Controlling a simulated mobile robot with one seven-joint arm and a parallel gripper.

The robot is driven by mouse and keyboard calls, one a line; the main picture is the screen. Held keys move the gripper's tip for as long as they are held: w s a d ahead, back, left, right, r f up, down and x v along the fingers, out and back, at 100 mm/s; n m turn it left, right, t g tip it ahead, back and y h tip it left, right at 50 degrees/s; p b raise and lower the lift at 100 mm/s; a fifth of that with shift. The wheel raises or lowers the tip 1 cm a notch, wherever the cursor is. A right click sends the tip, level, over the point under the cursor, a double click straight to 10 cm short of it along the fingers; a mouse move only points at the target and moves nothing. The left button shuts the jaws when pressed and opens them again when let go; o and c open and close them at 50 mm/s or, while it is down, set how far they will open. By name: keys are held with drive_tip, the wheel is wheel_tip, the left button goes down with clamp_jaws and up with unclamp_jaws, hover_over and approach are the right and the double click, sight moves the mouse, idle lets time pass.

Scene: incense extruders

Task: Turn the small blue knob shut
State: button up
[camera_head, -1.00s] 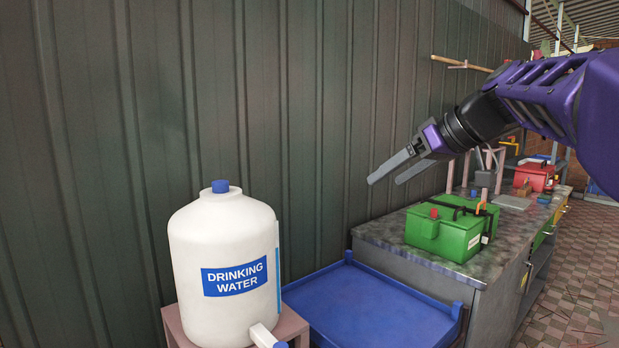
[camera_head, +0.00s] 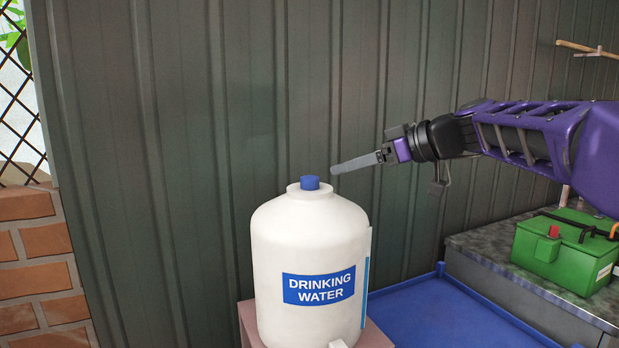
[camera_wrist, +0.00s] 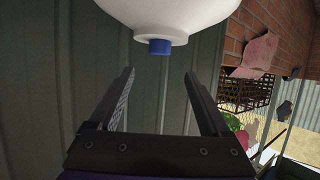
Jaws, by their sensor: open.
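The small blue knob (camera_head: 310,183) sits on top of the white drinking water container (camera_head: 308,245), which stands upright on a pinkish stand (camera_head: 375,338). My gripper (camera_head: 335,171) is just to the right of the knob and a little above it, with its fingers pointing left and a small gap between. In the wrist view the blue knob (camera_wrist: 160,46) lies ahead of the two spread fingers of my gripper (camera_wrist: 158,78), roughly midway between them. The gripper is open and empty. The container's lower spout is mostly cut off by the bottom edge of the head view.
A corrugated dark wall (camera_head: 180,130) rises close behind the container. A blue tray (camera_head: 440,315) lies to the right, beside a counter (camera_head: 485,240) bearing a green box (camera_head: 560,250). A brick wall (camera_head: 35,265) is at the left.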

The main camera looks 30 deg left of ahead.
sight(310, 177)
drive_tip(key=p+x, duration=0.1)
drive_tip(key=x, duration=1)
drive_tip(key=shift+a+f, duration=0.15)
drive_tip(key=shift+a, duration=0.05)
clamp_jaws()
